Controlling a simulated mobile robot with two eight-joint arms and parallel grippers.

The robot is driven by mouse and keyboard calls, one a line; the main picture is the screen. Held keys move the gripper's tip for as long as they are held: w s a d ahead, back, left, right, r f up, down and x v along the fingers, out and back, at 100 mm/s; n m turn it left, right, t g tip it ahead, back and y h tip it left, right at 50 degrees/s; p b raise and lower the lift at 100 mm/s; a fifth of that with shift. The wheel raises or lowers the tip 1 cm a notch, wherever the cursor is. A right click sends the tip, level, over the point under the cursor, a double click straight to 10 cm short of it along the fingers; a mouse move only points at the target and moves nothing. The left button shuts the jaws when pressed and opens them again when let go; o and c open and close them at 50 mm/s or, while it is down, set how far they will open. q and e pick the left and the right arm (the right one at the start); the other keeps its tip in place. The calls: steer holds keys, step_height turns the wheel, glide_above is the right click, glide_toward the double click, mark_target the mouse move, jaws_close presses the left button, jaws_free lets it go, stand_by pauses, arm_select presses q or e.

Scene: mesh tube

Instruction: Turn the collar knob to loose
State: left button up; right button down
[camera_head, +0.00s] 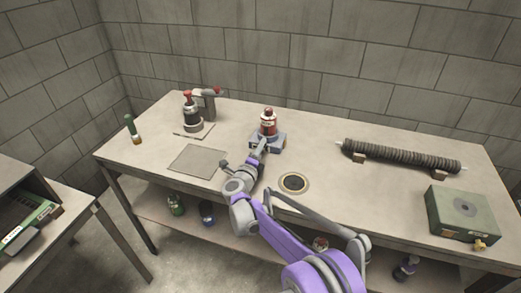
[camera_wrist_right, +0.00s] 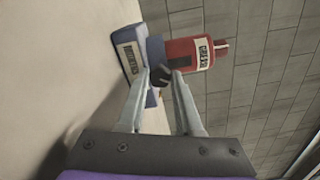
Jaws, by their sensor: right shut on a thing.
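A red bottle-like canister (camera_head: 268,124) with a pale label stands upright on a blue-grey base (camera_head: 274,144) at the back middle of the table. In the right wrist view the canister (camera_wrist_right: 197,54) and base (camera_wrist_right: 155,50) lie sideways. A small black knob (camera_wrist_right: 159,74) sits on the base near the canister's foot. My right gripper (camera_wrist_right: 160,82) is shut on the knob, with one finger on each side. In the head view my right gripper (camera_head: 262,148) is at the front of the base and hides the knob. My left gripper is not in view.
A ribbed dark mesh tube (camera_head: 402,156) lies on supports to the right, with a green box (camera_head: 462,213) in front of it. A round dark-centred ring (camera_head: 293,182) and a flat square plate (camera_head: 198,161) lie near my arm. A dark bottle device (camera_head: 192,113) stands back left.

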steer(key=n+b, duration=0.1)
steer(key=n, duration=0.3)
steer(key=shift+n, duration=0.4)
stand_by(0.4)
steer(key=c, duration=0.6)
jaws_free()
steer(key=v, duration=1)
steer(key=shift+s+a, duration=0.15)
steer(key=shift+s, duration=0.25)
